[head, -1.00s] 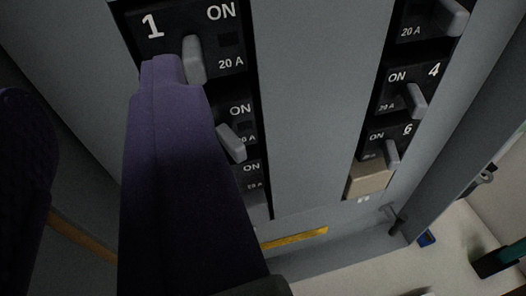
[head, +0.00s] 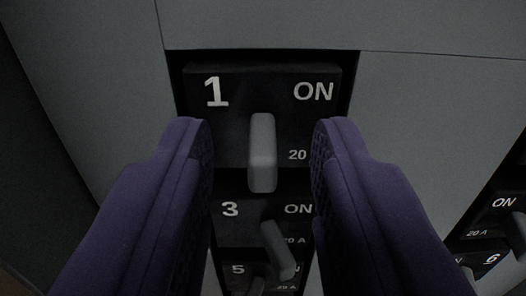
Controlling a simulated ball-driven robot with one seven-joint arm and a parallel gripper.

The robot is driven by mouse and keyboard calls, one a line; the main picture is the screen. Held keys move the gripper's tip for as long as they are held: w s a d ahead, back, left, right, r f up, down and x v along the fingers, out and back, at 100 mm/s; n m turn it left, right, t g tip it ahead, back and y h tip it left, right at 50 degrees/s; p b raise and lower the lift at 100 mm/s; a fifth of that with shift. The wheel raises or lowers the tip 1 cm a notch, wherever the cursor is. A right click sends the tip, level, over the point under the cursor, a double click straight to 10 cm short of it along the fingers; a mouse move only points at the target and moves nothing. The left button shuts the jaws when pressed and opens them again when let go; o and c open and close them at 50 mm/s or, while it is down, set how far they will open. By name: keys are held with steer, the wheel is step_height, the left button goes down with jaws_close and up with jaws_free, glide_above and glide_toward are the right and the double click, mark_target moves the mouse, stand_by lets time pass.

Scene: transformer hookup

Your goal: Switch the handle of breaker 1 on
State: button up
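Breaker 1 (head: 232,127) is a black block with a white "1" at its upper left, "ON" at its upper right and a "20" rating lower down. Its grey handle (head: 262,152) stands out from the middle of the block and hangs downward. My gripper (head: 262,150) has two purple fingers spread wide, one on each side of the handle. Clear gaps show between the handle and both fingers. The fingers hide the lower side edges of the breaker column.
Breaker 3 (head: 235,233) with a tilted grey handle (head: 279,250) sits directly below, and breaker 5 (head: 240,285) below that. Grey panel (head: 430,120) surrounds the column. Breaker 6 (head: 483,262) and another breaker (head: 490,220) show at the lower right.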

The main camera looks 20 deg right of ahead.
jaws_close()
steer(key=shift+b, duration=0.35)
steer(key=shift+s+d+n+t+y+b, duration=0.15)
steer(key=shift+d+n+y+b, duration=0.15)
steer(key=shift+n+y+b, duration=0.7)
steer(key=shift+w+d+n+t+y+b, duration=0.1)
steer(key=shift+d+n+y+b, duration=0.3)
steer(key=shift+y+b, duration=1.2)
steer(key=shift+s+d+n+t+y+b, duration=0.2)
steer(key=shift+n+y+b, duration=0.5)
steer(key=shift+b, duration=1.2)
steer(key=shift+w, duration=0.1)
steer(key=shift+r, duration=0.1)
jaws_free()
